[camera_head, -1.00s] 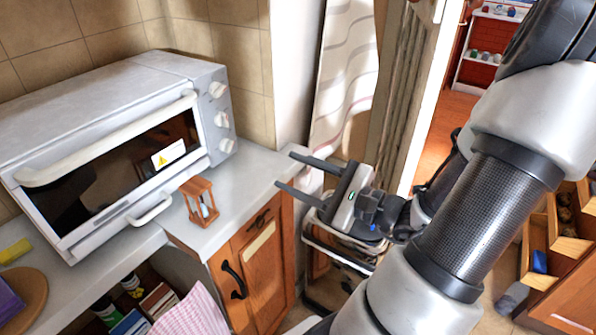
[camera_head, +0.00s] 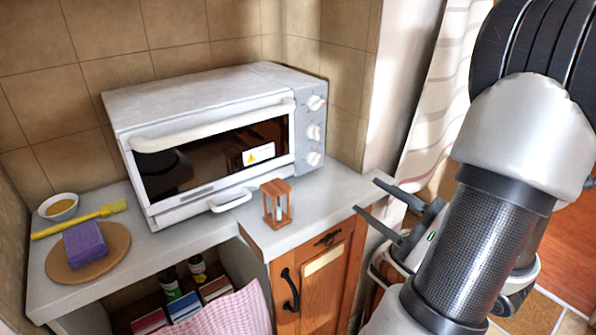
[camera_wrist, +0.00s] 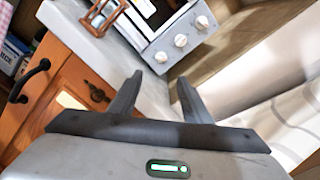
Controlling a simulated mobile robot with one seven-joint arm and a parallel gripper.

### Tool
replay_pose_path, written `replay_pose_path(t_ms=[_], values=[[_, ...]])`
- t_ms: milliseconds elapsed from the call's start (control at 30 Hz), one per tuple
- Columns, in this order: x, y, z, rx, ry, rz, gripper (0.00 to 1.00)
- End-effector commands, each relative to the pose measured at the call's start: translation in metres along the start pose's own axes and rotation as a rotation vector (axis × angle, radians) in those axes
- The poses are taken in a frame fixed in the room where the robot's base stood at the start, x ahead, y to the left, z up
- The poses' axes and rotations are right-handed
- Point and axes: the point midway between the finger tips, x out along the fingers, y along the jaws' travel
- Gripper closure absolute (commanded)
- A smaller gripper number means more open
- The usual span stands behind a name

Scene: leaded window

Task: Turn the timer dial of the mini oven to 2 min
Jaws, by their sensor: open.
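The white mini oven (camera_head: 205,92) stands on the counter, its glass door shut. Its right front panel has three white dials in a column: top (camera_head: 317,102), middle (camera_head: 315,131) and bottom (camera_head: 314,159). I cannot read their markings or tell which one is the timer. My gripper (camera_head: 366,194) is open and empty, right of the oven and beside the counter's right end, apart from the dials. In the wrist view the dials (camera_wrist: 180,40) show beyond my open fingers (camera_wrist: 159,78), with the lowest dial nearest the fingertips.
A small wooden hourglass (camera_head: 277,204) stands on the counter (camera_head: 330,190) in front of the oven. A purple sponge (camera_head: 85,245) on a round board, a yellow brush (camera_head: 80,220) and a bowl (camera_head: 59,207) are at left. A tiled wall and a curtain (camera_head: 435,100) border the right side.

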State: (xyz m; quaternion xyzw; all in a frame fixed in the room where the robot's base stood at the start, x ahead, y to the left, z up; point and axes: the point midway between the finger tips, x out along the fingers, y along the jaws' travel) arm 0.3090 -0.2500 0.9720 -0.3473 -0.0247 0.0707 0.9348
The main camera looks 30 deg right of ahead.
Motion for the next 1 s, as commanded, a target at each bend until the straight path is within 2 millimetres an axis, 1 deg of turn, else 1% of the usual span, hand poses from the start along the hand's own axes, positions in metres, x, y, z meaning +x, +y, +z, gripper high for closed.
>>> replay_pose_path(t_ms=[67, 133, 267, 700, 800, 900, 1000], values=[[-0.001, -0.003, 0.0, -0.008, 0.002, -0.008, 0.56], [0.004, -0.004, 0.0, -0.01, 0.003, -0.01, 0.56], [0.023, -0.003, 0.0, -0.008, 0.001, -0.007, 0.56], [0.119, -0.003, 0.0, -0.007, 0.0, -0.008, 0.56], [0.138, -0.004, -0.001, -0.008, 0.001, -0.007, 0.56], [0.152, -0.005, -0.001, -0.008, 0.002, -0.009, 0.56], [0.163, -0.004, -0.001, -0.007, 0.003, -0.009, 0.56]])
